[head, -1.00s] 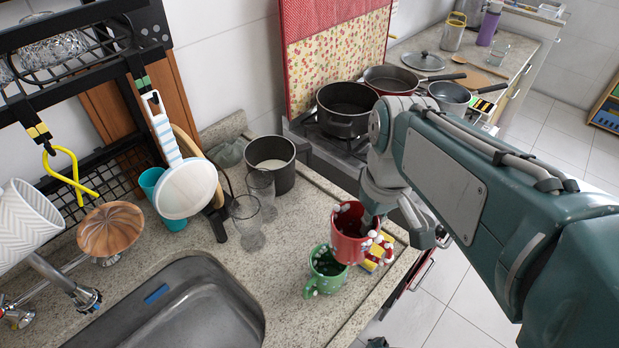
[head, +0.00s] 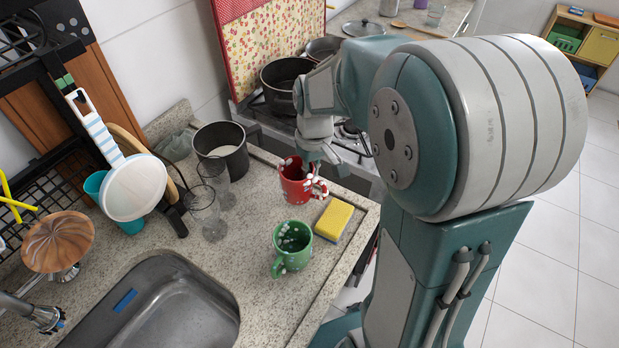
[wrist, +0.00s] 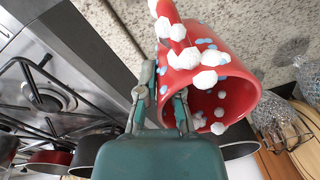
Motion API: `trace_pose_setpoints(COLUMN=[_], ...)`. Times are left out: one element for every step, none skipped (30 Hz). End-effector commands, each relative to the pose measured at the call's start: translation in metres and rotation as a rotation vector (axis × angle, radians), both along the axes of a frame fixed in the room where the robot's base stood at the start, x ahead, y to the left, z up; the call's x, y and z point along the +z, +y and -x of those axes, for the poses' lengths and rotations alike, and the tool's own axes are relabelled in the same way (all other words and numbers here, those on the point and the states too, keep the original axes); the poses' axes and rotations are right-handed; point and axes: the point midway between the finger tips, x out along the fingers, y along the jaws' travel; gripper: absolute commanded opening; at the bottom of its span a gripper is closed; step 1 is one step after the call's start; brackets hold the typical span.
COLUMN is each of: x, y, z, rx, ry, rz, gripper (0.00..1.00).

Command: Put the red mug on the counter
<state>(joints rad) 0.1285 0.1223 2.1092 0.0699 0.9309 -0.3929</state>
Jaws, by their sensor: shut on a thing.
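The red mug (head: 297,182) with white dots is at the back of the counter (head: 255,290), near the stove edge, and looks upright in the head view. I cannot tell whether its base touches the counter. My gripper (head: 318,160) comes from the stove side and is shut on the mug's wall. In the wrist view my gripper (wrist: 168,103) has one finger inside the mug (wrist: 215,85) and one outside, and the mug's dotted handle is in sight. The fingertips are partly hidden in the head view.
A green mug (head: 291,248) and a yellow sponge (head: 334,219) stand in front of the red mug. Glasses (head: 205,212) and a dark pot (head: 221,148) are to its left. The sink (head: 175,310) is front left. Pots (head: 283,80) are on the stove behind.

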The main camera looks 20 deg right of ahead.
Motion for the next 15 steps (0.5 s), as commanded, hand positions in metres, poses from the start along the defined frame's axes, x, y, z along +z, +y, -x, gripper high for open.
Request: trace_pose_setpoints(x=[-0.007, -0.012, -0.019, -0.023, -0.027, -0.03, -0.032, -0.033, -0.034, -0.034, -0.034, -0.034, -0.033, -0.033, -0.034], y=[-0.001, 0.0, 0.0, 0.0, 0.0, 0.0, 0.0, 0.0, 0.0, 0.0, 0.0, 0.0, 0.0, 0.0, 0.0], z=[-0.003, -0.002, -0.002, -0.002, -0.002, -0.002, -0.002, -0.002, -0.002, -0.002, -0.002, -0.002, -0.002, -0.002, -0.002], rx=[-0.001, -0.001, -0.001, -0.001, -0.001, -0.001, -0.001, -0.001, -0.001, -0.001, 0.0, 0.0, 0.0, 0.0, 0.0], ry=[0.004, 0.005, 0.006, 0.005, 0.004, 0.003, 0.002, 0.001, 0.001, 0.001, 0.001, 0.0, 0.001, 0.001, 0.001], rz=[-0.001, -0.001, -0.001, -0.001, -0.001, -0.001, -0.001, -0.001, -0.001, -0.001, 0.0, 0.0, 0.0, 0.0, 0.0], gripper=[0.0, 0.0, 0.0, 0.0, 0.0, 0.0, 0.0, 0.0, 0.0, 0.0, 0.0, 0.0, 0.0, 0.0, 0.0])
